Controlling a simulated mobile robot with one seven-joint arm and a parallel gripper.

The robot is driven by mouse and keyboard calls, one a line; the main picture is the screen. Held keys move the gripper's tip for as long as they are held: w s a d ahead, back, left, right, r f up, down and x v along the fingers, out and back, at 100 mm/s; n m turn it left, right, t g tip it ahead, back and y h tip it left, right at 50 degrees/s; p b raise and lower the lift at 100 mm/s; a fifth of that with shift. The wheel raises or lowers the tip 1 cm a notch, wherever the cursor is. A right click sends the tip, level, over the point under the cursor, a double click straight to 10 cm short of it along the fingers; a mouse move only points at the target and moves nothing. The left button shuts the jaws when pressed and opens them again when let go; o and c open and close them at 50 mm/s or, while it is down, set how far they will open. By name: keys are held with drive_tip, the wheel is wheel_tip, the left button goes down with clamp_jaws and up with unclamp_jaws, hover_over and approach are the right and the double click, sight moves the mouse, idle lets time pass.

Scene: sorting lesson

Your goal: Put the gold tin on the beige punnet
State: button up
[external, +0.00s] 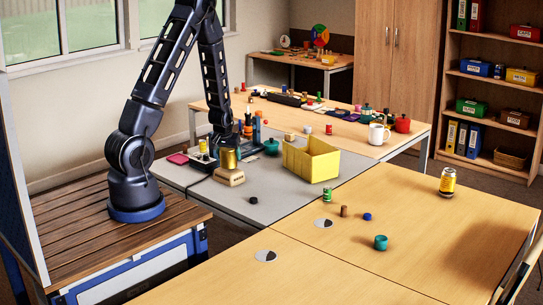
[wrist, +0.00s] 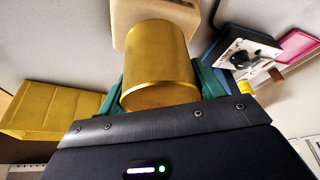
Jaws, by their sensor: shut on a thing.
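The gold tin (external: 228,159) is a shiny cylinder. In the wrist view the tin (wrist: 158,62) sits between the green fingers of my gripper (wrist: 160,85), which is shut on it. The beige punnet (external: 229,177) is a low block-like container with dark lettering on the grey table. The tin is upright directly over the punnet in the external view. Whether it rests on it or hangs just above, I cannot tell. In the wrist view the punnet (wrist: 150,14) shows beyond the tin, partly hidden by it. My gripper (external: 226,150) comes down from above.
A yellow open crate (external: 311,160) stands right of the punnet; it is at left in the wrist view (wrist: 40,110). A teal pot (external: 271,146) is behind. Bottles and a pink item (external: 178,158) stand nearby. A black puck (external: 253,200) lies at the table's front.

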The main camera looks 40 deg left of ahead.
drive_tip(key=shift+f, duration=0.75)
drive_tip(key=shift+f, duration=0.1)
drive_tip(key=o, duration=1)
drive_tip(key=s+d+r+m+h, duration=0.1)
drive_tip(key=s+d+r, duration=0.25)
drive_tip(key=r, duration=0.55)
drive_tip(key=s+d+r+m+h, duration=0.15)
drive_tip(key=s+r, duration=0.35)
drive_tip(key=r, duration=0.5)
drive_tip(key=s+d+r, duration=0.3)
drive_tip(key=s+r, duration=0.2)
drive_tip(key=r, duration=0.4)
drive_tip(key=s+d+r+m, duration=0.1)
drive_tip(key=s+d+r, duration=0.1)
drive_tip(key=s+r, duration=0.3)
drive_tip(key=s+d+r+m, duration=0.1)
drive_tip(key=s+r, duration=0.5)
drive_tip(key=s, duration=0.6)
drive_tip(key=shift+d+r+m+t, duration=0.15)
drive_tip(key=shift+d+m+t, duration=0.15)
drive_tip(key=shift+d+m, duration=0.15)
